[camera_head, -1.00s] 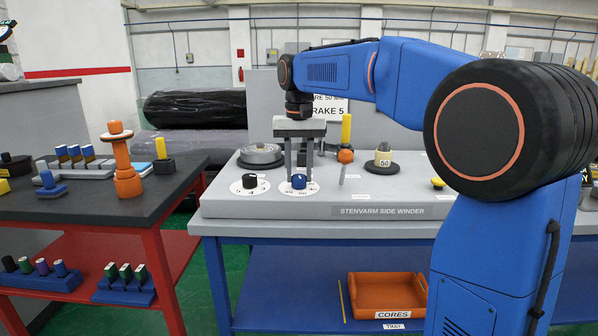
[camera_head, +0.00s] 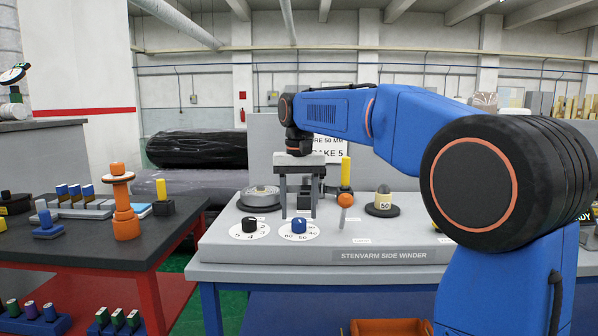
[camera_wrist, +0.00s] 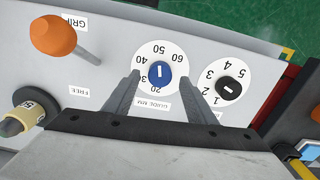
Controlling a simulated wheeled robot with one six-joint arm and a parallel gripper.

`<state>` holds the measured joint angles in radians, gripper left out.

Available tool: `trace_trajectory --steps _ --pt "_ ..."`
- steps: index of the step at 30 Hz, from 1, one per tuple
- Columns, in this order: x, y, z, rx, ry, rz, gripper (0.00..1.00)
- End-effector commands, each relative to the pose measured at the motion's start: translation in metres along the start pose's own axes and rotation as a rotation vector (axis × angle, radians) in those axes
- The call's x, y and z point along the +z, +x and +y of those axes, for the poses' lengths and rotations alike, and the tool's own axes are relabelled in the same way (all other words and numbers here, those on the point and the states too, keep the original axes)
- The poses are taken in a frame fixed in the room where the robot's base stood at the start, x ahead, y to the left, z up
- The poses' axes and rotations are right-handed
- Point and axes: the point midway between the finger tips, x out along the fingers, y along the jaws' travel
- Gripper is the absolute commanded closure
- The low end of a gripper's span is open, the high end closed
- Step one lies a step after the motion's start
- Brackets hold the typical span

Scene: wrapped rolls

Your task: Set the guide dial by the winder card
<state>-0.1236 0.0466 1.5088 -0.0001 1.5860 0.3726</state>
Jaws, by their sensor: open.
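The guide dial has a blue knob (camera_head: 299,226) on a white disc (camera_head: 313,234) on the grey winder top. The wrist view shows the knob (camera_wrist: 160,73) with its white mark lying in line with the 50, beside the label GUIDE MM (camera_wrist: 152,105). My gripper (camera_head: 299,216) is open over the guide dial, its fingertips just above the knob. In the wrist view one finger of my gripper (camera_wrist: 160,76) is on each side of the knob. The winder card (camera_head: 335,150) stands behind, partly hidden by my arm; "RE 50 MM" and "AKE 5" are readable.
A black-knobbed dial (camera_head: 249,226), numbered up to 5, sits close left of the guide dial. An orange ball lever (camera_head: 346,200) and a holder marked 50 (camera_head: 384,204) stand to the right. A dark bench (camera_head: 85,248) with an orange stand (camera_head: 125,215) is at left.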

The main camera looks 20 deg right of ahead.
Motion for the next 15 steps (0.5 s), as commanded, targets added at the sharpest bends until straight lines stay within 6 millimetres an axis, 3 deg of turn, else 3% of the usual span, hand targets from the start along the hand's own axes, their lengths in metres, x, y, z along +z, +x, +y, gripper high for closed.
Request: trace_trajectory --steps 15 --pt "-0.001 -0.103 0.0 -0.001 0.0 0.003 0.49"
